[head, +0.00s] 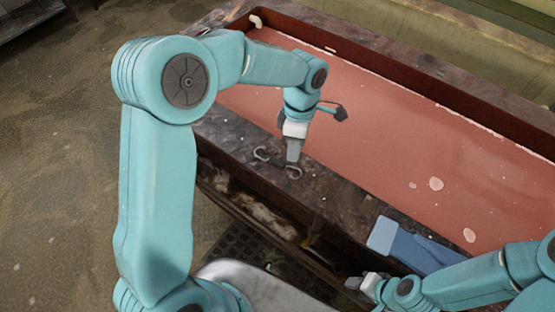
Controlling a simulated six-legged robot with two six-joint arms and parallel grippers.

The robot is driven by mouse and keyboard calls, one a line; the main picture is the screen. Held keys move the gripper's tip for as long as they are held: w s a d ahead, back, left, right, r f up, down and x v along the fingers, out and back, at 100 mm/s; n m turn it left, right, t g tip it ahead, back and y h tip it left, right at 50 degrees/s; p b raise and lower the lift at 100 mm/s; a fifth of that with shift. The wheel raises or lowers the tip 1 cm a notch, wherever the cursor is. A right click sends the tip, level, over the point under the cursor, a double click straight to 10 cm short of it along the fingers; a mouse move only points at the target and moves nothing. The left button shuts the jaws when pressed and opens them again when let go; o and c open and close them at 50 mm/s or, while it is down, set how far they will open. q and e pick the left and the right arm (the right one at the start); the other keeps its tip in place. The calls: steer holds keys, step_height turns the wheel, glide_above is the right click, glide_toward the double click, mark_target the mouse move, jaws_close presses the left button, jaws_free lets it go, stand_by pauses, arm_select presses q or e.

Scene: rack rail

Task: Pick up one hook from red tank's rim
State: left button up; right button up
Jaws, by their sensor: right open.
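The red tank (400,130) runs diagonally from upper left to right, with a wide, stained, dark near rim (345,190). A dark, curved metal hook (262,155) lies on this rim, with a curl showing on each side of my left gripper. My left gripper (292,158) points down at the hook from above and hides part of it. I cannot tell whether its fingers touch the hook or how far apart they are. My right gripper (362,283) is open at the lower middle, in front of the tank and away from the hook.
A light blue, flat-headed object (400,240) lies on the near rim, close to my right arm. A small pale piece (256,21) sits at the tank's far left corner. Below the rim is a dark recess with debris. Open floor lies at left.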

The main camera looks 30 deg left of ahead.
mark_target(292, 168)
arm_select(q)
steer(key=f, duration=0.1)
steer(key=f+p, duration=0.1)
steer(key=f, duration=0.2)
steer(key=shift+s, duration=0.3)
steer(key=shift+s+f, duration=0.15)
steer(key=shift+f, duration=0.35)
jaws_close()
steer(key=shift+d, duration=0.1)
steer(key=shift+r, duration=0.15)
